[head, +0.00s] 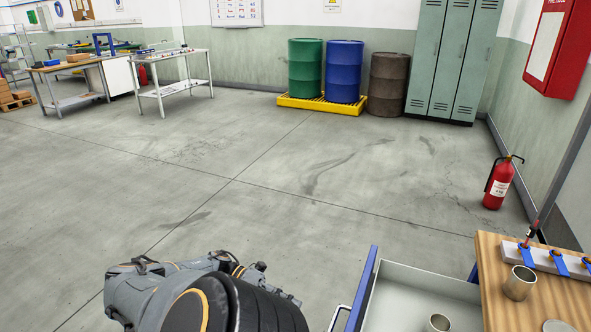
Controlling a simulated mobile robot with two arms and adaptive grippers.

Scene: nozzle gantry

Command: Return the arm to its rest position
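A folded part of one of my arms (205,295), grey with a black ribbed section and orange rings, shows at the bottom edge left of centre. I cannot tell which arm it is. It is apart from the open drawer (395,290) on its right. No gripper fingertips show, so I cannot see what either gripper holds.
The wooden bench top (490,265) at lower right bears a metal cup (519,284) and a rack (545,258) with blue clips. Another metal cup (439,323) is in the drawer. A fire extinguisher (498,186) stands by the right wall. The middle floor is clear.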

